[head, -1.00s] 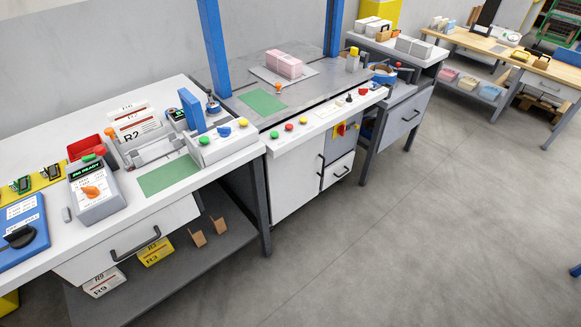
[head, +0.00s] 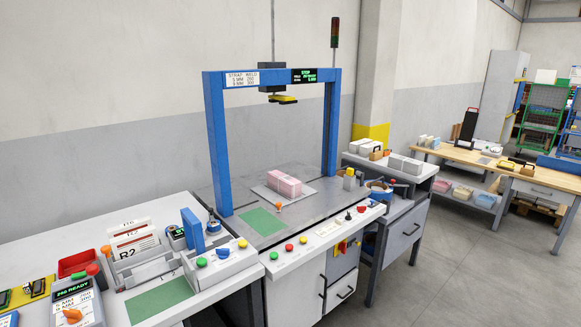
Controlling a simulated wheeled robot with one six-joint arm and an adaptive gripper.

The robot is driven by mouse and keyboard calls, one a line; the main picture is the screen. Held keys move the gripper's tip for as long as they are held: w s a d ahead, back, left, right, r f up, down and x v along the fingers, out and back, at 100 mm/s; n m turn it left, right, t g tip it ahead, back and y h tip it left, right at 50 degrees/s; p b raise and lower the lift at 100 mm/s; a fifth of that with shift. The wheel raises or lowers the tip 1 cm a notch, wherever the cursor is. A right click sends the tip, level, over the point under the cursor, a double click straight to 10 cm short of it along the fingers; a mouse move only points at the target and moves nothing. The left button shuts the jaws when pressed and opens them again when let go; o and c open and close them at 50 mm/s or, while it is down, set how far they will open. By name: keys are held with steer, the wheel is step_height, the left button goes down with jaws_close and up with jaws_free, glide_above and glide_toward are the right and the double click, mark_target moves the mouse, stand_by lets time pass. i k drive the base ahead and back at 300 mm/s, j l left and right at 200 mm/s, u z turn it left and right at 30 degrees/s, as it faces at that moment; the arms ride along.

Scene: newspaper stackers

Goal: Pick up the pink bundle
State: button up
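The pink bundle (head: 284,184) is a small block with a pale line across it. It lies on a light grey plate (head: 311,191) on the metal worktop of the strapping station. The blue frame (head: 216,150) of that station stands over the worktop, and a dark head with a yellow bar (head: 284,99) hangs from its crossbeam, well above the bundle. Nothing covers the bundle in the head view. My gripper is not in view.
A green mat (head: 259,222) and a small orange knob (head: 278,205) are in front of the bundle. Coloured buttons (head: 289,247) line the front panel. A white bench (head: 30,258) with devices is at left. Open floor (head: 440,285) lies at right.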

mark_target(292, 187)
steer(key=i+l+z, duration=0.1)
steer(key=i+z, duration=0.35)
steer(key=i, duration=0.4)
steer(key=i+u, duration=0.15)
steer(key=i, duration=0.4)
steer(key=i+l+u, duration=0.15)
steer(key=i, duration=0.4)
steer(key=i+l+u, duration=0.15)
steer(key=i, duration=0.35)
steer(key=i+l, duration=0.05)
